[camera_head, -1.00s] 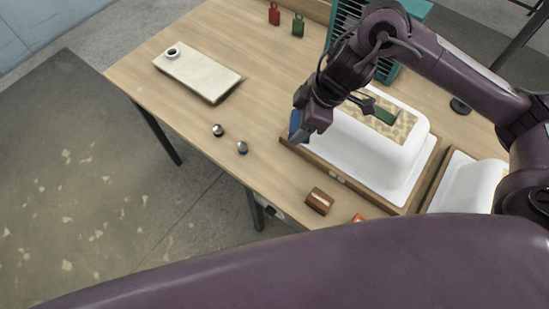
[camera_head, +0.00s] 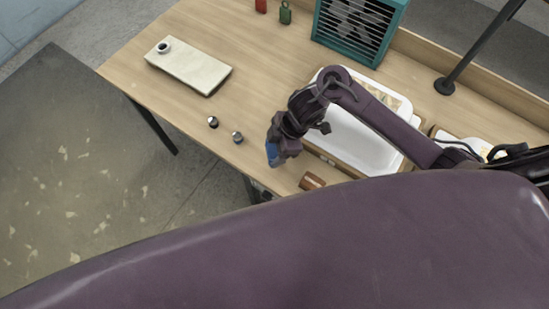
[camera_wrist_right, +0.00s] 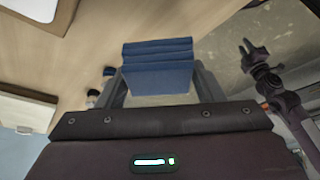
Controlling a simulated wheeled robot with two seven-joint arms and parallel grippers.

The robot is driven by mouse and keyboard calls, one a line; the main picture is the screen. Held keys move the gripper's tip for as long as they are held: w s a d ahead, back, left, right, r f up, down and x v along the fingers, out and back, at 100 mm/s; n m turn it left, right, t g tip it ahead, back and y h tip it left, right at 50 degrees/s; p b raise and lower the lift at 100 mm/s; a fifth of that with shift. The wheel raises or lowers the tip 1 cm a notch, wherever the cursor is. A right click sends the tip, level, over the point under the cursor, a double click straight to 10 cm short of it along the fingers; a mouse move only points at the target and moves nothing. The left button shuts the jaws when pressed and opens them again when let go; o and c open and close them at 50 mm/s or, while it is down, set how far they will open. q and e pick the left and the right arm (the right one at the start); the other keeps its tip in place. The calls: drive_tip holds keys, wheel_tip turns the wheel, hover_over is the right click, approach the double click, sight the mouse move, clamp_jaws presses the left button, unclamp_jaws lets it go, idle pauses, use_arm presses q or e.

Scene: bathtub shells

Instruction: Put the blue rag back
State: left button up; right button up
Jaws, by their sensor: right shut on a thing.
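The blue rag (camera_head: 272,153) is a folded, layered piece of cloth. My right gripper (camera_head: 275,158) is shut on it and holds it over the near edge of the table, right of two small knobs. In the right wrist view the rag (camera_wrist_right: 158,66) sits between the two fingers (camera_wrist_right: 160,90). In that view my left gripper (camera_wrist_right: 253,52) shows at the upper right, with its fingers apart and nothing between them, over the floor beside the table. The head view does not show the left gripper.
A white tub shell (camera_head: 352,140) lies in a wooden frame behind my right arm. Two knobs (camera_head: 237,137), a brown block (camera_head: 312,181), a cream board (camera_head: 190,68) with a small cup and a teal fan box (camera_head: 355,30) stand on the table. The left-middle tabletop is clear.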

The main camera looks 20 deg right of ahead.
sight(274, 158)
drive_tip(key=shift+f, duration=3.3)
drive_tip(key=shift+f, duration=0.2)
drive_tip(key=o, duration=0.9)
drive_tip(key=shift+o, duration=0.2)
drive_tip(key=v, duration=1.2)
drive_tip(key=shift+r, duration=0.2)
